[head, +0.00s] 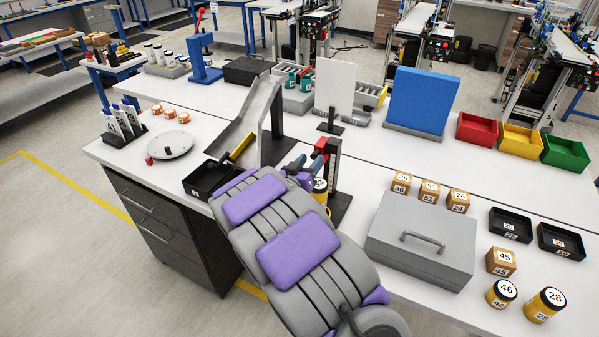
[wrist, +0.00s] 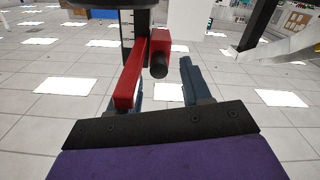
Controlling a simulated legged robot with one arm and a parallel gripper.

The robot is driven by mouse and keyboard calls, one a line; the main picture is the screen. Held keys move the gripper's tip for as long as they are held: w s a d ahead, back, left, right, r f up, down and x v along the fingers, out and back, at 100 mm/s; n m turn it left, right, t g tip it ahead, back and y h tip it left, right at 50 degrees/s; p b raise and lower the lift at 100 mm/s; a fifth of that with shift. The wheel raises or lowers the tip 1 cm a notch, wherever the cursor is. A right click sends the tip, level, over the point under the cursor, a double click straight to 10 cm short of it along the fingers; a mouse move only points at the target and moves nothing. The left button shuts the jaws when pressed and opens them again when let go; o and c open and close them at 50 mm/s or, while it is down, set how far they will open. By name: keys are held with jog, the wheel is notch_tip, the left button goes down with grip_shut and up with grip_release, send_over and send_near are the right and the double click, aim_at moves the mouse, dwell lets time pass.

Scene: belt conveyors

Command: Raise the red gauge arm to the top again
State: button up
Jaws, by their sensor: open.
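The red gauge arm (wrist: 130,78) reaches toward me from the dark upright gauge post (wrist: 128,40) in the wrist view. A red block with a dark round end (wrist: 160,52) sits beside it. In the head view the red part (head: 321,145) shows near the upper part of the post (head: 334,160), just beyond my gripper (head: 299,165). My gripper (wrist: 163,88) is open. The red bar overlaps its left finger in the picture; the right finger stands clear at right. Whether anything touches is unclear. The lower post is partly hidden by my arm.
A grey chute (head: 246,120) with a black bin (head: 202,181) stands left of the gauge. A white panel on a stand (head: 333,85) is behind. A grey case with a handle (head: 412,238) lies at right. Small boxes and bottles crowd the right side.

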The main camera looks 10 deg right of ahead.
jog(key=p+v, duration=0.2)
jog(key=v, duration=1.5)
jog(key=shift+a+p, duration=0.25)
jog(key=shift+p, duration=0.1)
